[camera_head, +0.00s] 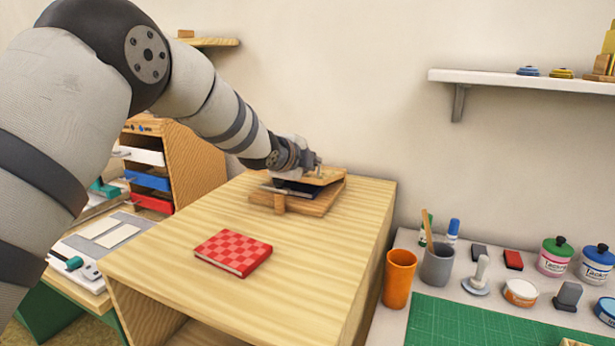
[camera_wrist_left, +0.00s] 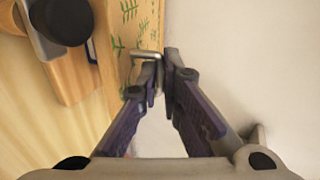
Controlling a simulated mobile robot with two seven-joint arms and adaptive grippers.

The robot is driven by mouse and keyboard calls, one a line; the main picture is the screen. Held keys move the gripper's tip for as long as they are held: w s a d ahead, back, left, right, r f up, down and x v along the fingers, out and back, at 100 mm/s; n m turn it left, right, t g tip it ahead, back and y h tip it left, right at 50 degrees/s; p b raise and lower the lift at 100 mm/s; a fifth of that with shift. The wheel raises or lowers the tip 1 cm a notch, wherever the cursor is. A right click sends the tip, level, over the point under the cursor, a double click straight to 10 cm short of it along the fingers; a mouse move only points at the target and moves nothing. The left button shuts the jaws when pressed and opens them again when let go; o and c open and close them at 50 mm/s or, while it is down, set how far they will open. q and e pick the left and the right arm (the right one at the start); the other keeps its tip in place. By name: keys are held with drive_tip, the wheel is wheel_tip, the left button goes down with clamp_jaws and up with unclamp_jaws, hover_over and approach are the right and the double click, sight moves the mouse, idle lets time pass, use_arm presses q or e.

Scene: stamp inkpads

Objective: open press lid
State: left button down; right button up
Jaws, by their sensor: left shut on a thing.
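The wooden press stands at the back of the wooden cabinet top in the head view, with its base (camera_head: 318,205) flat on the surface. Its lid (camera_head: 326,177) sits above the base and looks slightly tilted, with a dark gap between them. In the wrist view a wooden panel with green leaf marks (camera_wrist_left: 121,30), apparently the lid, carries a metal handle (camera_wrist_left: 146,53). My left gripper (camera_head: 312,168) is at the lid, its fingers (camera_wrist_left: 161,68) shut on the handle. The gripper partly hides the press in the head view. My right gripper is not in view.
A red checkered book (camera_head: 233,252) lies on the cabinet top (camera_head: 180,262) in front of the press. On the right are an orange cup (camera_head: 398,280), a grey cup (camera_head: 437,265), ink jars and a green mat (camera_head: 470,322). A wall shelf (camera_head: 520,82) is above.

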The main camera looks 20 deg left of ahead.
use_arm(q)
drive_tip(key=w+r+g+b, duration=0.2)
drive_tip(key=shift+g, duration=0.4)
drive_tip(key=shift+w+r+b, duration=0.3)
drive_tip(key=shift+r+b, duration=0.2)
drive_tip(key=shift+r, duration=0.25)
drive_tip(key=shift+w+r, duration=0.35)
drive_tip(key=shift+r, duration=0.25)
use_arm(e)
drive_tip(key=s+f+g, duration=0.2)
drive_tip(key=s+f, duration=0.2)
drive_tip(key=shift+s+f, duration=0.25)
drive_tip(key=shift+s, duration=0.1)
use_arm(q)
drive_tip(key=shift+d, duration=0.1)
drive_tip(key=c, duration=2.1)
unclamp_jaws()
drive_tip(key=v, duration=1.2)
drive_tip(key=shift+w+r, duration=0.1)
